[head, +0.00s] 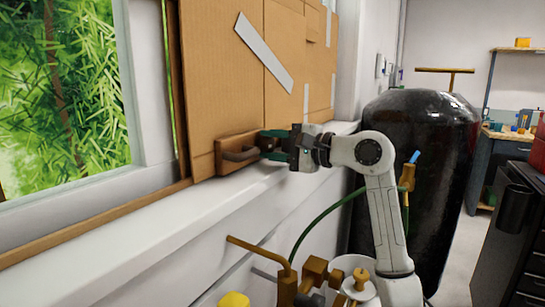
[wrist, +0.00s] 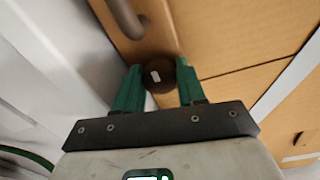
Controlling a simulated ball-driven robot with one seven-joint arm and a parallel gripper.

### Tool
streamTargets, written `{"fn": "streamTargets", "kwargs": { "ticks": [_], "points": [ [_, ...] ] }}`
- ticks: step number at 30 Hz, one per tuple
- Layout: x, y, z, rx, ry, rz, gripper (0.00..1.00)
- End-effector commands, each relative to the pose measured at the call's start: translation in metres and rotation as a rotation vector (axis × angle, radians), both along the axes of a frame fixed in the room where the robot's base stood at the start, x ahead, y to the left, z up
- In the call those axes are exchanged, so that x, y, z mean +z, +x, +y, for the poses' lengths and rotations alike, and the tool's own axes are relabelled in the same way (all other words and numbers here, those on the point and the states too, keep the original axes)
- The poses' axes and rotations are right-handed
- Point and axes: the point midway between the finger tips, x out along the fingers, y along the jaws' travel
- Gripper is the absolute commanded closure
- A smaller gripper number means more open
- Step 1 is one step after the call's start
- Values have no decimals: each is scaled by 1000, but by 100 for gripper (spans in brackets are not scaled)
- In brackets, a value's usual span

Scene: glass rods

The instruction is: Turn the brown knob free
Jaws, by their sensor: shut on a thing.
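The brown knob (wrist: 158,75) is round and dark, with a small pale mark on its face. It sits at the lower end of a brown wooden block (wrist: 125,35) against the cardboard-covered window. My gripper (wrist: 158,70) has its two green fingers on either side of the knob and is shut on it. In the head view my gripper (head: 272,145) reaches in from the right to the block (head: 229,165) above the white sill, and its fingers mostly hide the knob.
A curved metal handle (head: 240,155) is on the block, left of my fingers. Cardboard (head: 225,90) covers the window behind. The white sill (head: 160,215) runs below. A large black tank (head: 425,140) stands at the right, with brass pipes (head: 285,275) low in front.

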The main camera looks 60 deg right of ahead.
Motion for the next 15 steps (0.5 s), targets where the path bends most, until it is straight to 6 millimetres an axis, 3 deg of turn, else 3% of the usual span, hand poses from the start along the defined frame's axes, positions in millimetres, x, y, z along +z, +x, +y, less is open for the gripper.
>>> {"fn": "streamTargets", "kwargs": {
  "ticks": [15],
  "points": [
    [-2,0,-1,0,-44,8,91]
  ]
}}
